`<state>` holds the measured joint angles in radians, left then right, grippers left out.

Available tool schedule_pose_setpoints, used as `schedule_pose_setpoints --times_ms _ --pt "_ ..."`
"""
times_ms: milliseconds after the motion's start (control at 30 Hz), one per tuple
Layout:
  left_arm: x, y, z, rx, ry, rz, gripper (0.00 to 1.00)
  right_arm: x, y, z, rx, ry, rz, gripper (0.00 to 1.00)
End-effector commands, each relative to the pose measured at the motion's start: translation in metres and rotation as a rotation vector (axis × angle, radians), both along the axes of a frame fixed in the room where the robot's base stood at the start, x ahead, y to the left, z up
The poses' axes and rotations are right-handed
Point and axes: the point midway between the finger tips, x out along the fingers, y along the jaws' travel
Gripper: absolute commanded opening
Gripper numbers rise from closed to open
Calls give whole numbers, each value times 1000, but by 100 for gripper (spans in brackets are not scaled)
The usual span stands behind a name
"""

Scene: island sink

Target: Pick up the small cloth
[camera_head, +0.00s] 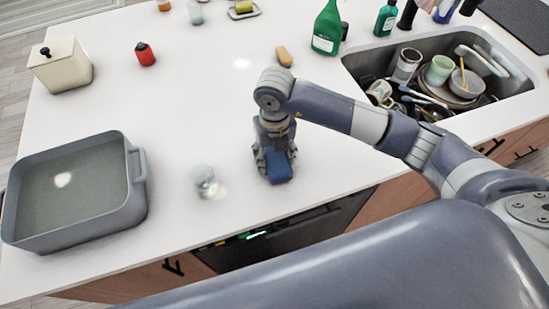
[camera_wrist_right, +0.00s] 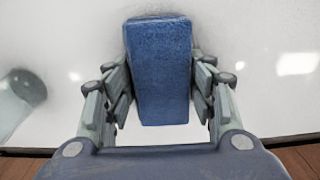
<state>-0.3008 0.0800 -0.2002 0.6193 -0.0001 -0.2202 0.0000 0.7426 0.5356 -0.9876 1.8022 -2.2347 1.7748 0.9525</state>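The small cloth looks like a thick, folded blue block. It shows large in the right wrist view (camera_wrist_right: 160,75) and low beside my gripper in the head view (camera_head: 279,168). It is over the white counter near the front edge. My right gripper (camera_head: 272,165) points down at it. In the right wrist view, the fingers (camera_wrist_right: 160,95) stand on either side of the cloth. Narrow gaps seem to show beside it, and the fingers look open around it. Firm contact is not visible. My left gripper is not in view.
A clear glass (camera_head: 206,182) stands close to the left of my right gripper. A grey baking dish (camera_head: 140,190) is farther left. The sink (camera_head: 520,95) with dishes is to the right. The counter's middle is clear.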

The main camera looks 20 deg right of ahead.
Motion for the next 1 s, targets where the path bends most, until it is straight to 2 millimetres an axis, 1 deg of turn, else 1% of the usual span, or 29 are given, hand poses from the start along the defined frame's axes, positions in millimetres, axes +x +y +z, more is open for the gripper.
schedule_pose_setpoints --times_ms 33,67,467,633,767,800,867,1000 --pt "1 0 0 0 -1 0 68 0 0 0 0 0 0 30" --pt "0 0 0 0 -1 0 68 0 0 0 0 0 0 26" --pt "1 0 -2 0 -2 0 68 1 0 2 1 -2 0 26" --pt "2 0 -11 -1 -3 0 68 1 0 15 1 -5 1 26" --pt "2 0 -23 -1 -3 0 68 2 1 35 2 -8 2 26" --pt "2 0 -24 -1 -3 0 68 -9 3 33 1 -1 5 26" --pt "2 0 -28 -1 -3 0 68 -22 6 34 2 -1 7 26" --pt "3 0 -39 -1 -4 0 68 -54 14 36 2 -2 7 26"
